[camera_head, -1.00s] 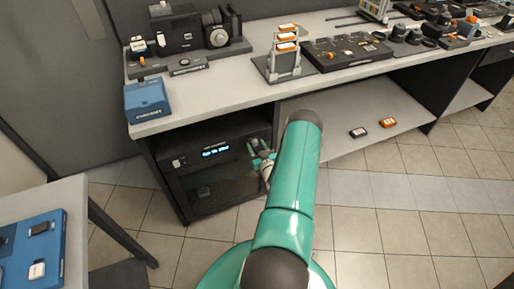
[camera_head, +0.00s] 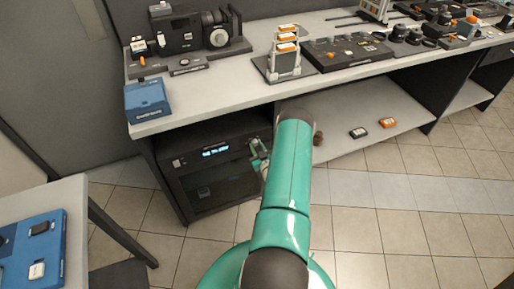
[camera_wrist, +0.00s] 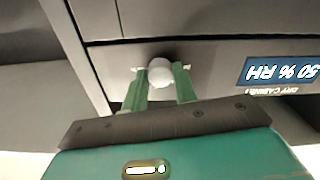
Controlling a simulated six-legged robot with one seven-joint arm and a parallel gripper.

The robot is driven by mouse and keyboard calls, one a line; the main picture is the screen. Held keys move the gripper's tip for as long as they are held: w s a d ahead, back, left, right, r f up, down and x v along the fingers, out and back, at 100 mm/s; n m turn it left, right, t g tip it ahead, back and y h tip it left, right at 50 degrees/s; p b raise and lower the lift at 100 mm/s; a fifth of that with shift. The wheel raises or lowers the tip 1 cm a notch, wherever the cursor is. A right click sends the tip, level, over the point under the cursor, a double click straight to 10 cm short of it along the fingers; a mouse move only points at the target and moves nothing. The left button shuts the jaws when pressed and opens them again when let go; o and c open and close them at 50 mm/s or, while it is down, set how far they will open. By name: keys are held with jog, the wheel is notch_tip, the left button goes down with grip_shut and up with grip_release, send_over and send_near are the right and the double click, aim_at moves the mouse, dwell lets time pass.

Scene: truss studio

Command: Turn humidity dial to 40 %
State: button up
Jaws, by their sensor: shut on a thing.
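The dry cabinet (camera_head: 180,183) is a black box under the bench, with a dark glass front and a lit display (camera_head: 215,152). In the wrist view the display (camera_wrist: 282,71) is upside down and appears to read 50 % RH. The humidity dial (camera_wrist: 160,72) is a small pale round knob on the cabinet's front panel. My gripper (camera_wrist: 160,75) has its green fingers on either side of the dial and is shut on it. In the head view my gripper (camera_head: 258,153) is at the cabinet's upper right front, and my arm partly hides it.
The bench top (camera_head: 215,98) overhangs the cabinet. A lower shelf (camera_head: 345,108) to the right holds two small cartridges. A side table (camera_head: 75,215) stands at left with a blue tray. The tiled floor in front of the cabinet is clear.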

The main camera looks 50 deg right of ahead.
jog(key=n, duration=0.5)
jog(key=shift+n, duration=0.3)
jog(key=shift+s+n, duration=0.1)
jog(key=shift+n, duration=2)
jog(key=o, duration=1)
jog(key=v, duration=1.3)
jog(key=shift+s+a, duration=0.15)
jog(key=shift+s, duration=0.15)
jog(key=shift+s, duration=0.1)
